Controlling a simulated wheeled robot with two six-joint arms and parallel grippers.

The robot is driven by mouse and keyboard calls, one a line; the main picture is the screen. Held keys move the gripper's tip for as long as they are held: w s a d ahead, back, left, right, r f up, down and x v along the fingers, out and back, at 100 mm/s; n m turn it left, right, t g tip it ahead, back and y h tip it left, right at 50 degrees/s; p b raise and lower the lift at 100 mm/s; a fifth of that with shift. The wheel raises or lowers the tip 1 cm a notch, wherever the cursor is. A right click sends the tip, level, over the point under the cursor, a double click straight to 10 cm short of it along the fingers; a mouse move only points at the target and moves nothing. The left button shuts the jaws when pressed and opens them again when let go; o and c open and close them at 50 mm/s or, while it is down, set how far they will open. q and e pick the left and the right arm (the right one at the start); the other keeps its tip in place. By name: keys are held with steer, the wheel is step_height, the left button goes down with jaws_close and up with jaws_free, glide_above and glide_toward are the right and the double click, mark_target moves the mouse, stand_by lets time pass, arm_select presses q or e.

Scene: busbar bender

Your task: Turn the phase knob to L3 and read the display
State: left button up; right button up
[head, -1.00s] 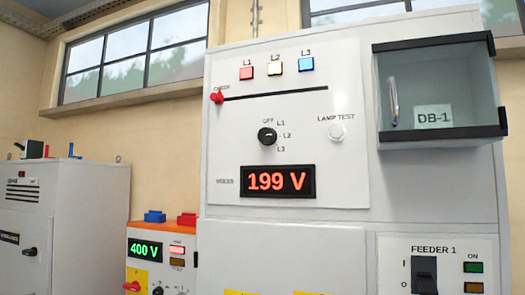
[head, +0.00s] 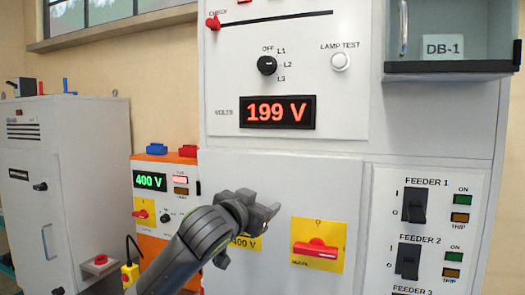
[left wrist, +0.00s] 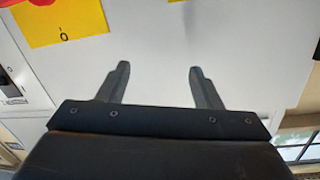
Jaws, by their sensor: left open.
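The black phase knob (head: 267,65) is on the white panel in the head view, with OFF, L1, L2 and L3 printed around it. Its white mark is too small to read surely. The display (head: 277,112) below it shows 199 V in red digits. My left gripper (head: 262,206) is below the display and the knob, in front of the lower panel, apart from both. In the left wrist view the left gripper (left wrist: 158,80) has its two fingers spread with nothing between them. My right gripper is not in view.
A red main handle (head: 316,249) on a yellow plate is right of my left gripper. FEEDER switches (head: 413,206) line the right side. A glass-fronted DB-1 box (head: 450,68) juts out at upper right. A red CHECK slider (head: 213,22) and a lamp test button (head: 340,62) are near the knob.

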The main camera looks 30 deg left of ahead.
arm_select(q)
steer(key=s+r+t, duration=0.3)
steer(key=s+r, duration=0.1)
steer(key=r, duration=0.9)
steer(key=t+y, duration=0.1)
steer(key=t, duration=0.1)
glide_toward(264, 65)
steer(key=shift+n, duration=0.3)
steer(key=p+x, duration=0.7)
steer(key=p, duration=0.3)
steer(key=shift+w+r, duration=0.2)
steer(key=shift+r, duration=0.1)
steer(key=shift+w+a+p, duration=0.1)
steer(key=shift+w+p, duration=0.3)
steer(key=shift+w, duration=0.25)
steer(key=c, duration=1)
